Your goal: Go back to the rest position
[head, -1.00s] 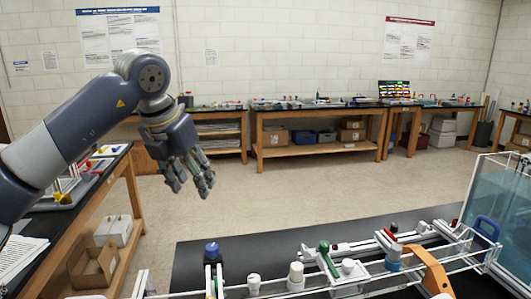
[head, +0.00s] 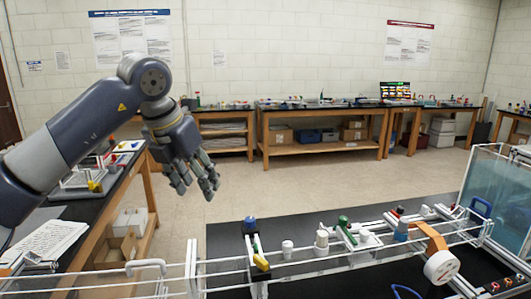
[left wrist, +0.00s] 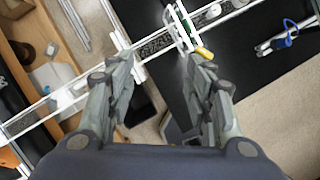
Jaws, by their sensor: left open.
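My left gripper (head: 194,180) hangs at the left centre of the head view, fingers pointing down and apart, holding nothing. In the left wrist view its two fingers (left wrist: 160,72) are spread, with the white extrusion frame and floor below and beyond them. The extrusion frame (head: 193,268) crosses the front of the head view, clear of the gripper. Its rails carry a blue-capped fitting (head: 250,226), a yellow piece (head: 261,263), a green-topped fitting (head: 343,222) and an orange bracket (head: 432,238). My right gripper is not in view.
A black bench top (head: 290,231) lies under the frame. A wooden side table (head: 142,200) with papers stands at the left, with cardboard boxes below. Clear floor (head: 300,185) stretches to wooden benches (head: 320,149) along the back wall. A clear-walled tank (head: 497,195) stands at the right.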

